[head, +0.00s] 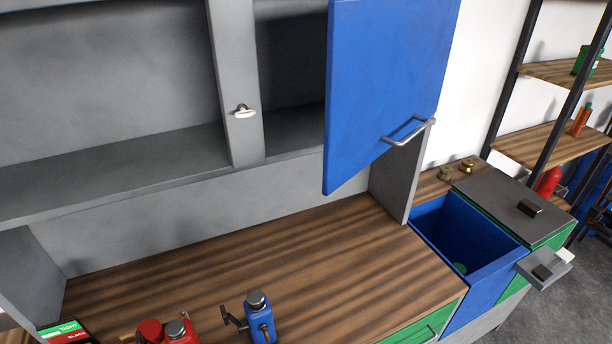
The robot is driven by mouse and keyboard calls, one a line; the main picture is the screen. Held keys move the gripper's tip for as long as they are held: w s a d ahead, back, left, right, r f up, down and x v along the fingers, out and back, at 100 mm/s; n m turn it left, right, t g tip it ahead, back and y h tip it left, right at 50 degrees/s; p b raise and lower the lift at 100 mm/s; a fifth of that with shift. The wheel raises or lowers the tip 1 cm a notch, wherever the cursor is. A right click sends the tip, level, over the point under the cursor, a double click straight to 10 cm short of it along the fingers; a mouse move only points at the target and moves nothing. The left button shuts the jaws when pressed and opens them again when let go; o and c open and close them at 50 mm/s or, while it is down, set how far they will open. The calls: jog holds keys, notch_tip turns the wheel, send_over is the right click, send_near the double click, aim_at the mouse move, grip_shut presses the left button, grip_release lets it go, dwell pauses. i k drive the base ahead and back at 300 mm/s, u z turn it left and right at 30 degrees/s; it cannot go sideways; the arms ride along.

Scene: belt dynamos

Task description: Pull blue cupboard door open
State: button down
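The blue cupboard door (385,75) hangs in the upper middle of the head view, on the right part of the grey wall cupboard (130,160). It stands at an angle to the cupboard front, and a dark gap with the interior shows between its left edge and the grey upright post (235,80). A metal bar handle (408,132) sits low on the door's right part. Nothing is seen touching the handle or the door. My gripper is not in view.
A wooden worktop (260,265) lies below the cupboard. Blue (258,318) and red (178,330) devices stand at its front edge. An open blue bin (468,245) and a grey-topped cabinet (510,205) are at the right, before a shelf rack (555,140).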

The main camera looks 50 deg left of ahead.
aim_at(388, 61)
jog(key=z, duration=0.05)
jog(key=k, duration=0.65)
jog(key=u, duration=3.25)
jog(key=i, duration=0.5)
jog(key=u, duration=0.05)
